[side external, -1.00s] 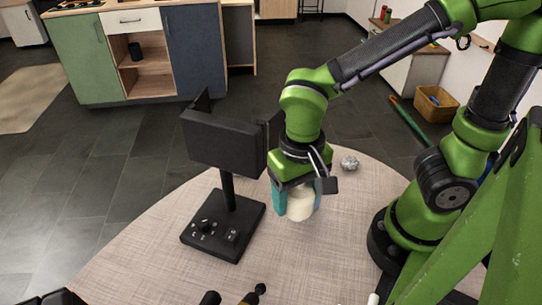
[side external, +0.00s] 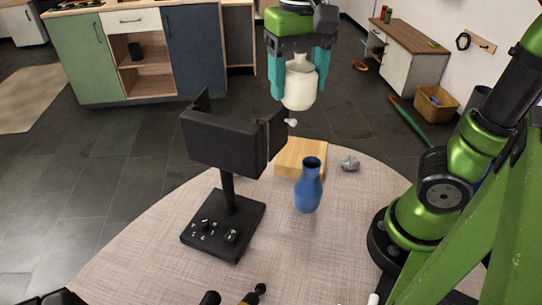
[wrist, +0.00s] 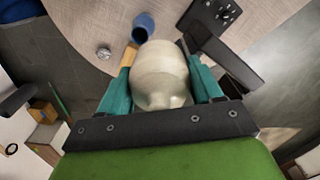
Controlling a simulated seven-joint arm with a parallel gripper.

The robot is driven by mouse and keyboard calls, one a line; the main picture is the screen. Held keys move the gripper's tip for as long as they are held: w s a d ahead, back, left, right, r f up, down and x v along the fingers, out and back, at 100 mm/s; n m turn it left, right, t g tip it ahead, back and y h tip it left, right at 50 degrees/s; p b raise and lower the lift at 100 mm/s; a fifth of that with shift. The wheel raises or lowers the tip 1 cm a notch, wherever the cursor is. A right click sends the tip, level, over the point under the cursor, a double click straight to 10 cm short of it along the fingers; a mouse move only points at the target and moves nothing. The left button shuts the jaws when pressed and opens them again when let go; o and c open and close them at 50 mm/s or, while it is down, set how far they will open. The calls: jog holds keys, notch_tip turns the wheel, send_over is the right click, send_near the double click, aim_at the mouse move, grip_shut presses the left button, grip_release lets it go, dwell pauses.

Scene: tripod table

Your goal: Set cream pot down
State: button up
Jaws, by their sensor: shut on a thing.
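The cream pot (side external: 300,84) is a pale, rounded vessel held high, well above the table. In the side view it appears above the far edge of the round table (side external: 150,240). My gripper (side external: 300,72) has teal fingers, one on either side of the pot, and is shut on it. In the wrist view the pot (wrist: 160,75) fills the middle between the two teal fingers (wrist: 160,92). The pot looks about upright in the side view.
A blue vase (side external: 308,188) stands on the table before a wooden block (side external: 300,157). A black screen on a stand (side external: 222,140) is to the left. A crumpled silvery ball (side external: 349,164) lies to the right. The table's front left is mostly clear.

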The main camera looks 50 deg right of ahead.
aim_at(311, 145)
jog(key=w+d+m, duration=0.1)
jog(key=w+d, duration=0.1)
jog(key=d, duration=0.6)
jog(key=w+d+m, duration=0.1)
jog(key=w+d, duration=0.2)
jog(key=d, duration=0.5)
jog(key=f, duration=2.6)
jog(key=shift+s+a+f, duration=0.1)
jog(key=shift+s+a, duration=0.1)
jog(key=shift+a, duration=0.05)
jog(key=shift+f, duration=0.15)
jog(key=o, duration=1.2)
notch_tip(311, 145, up, 12)
jog(key=shift+r, duration=0.2)
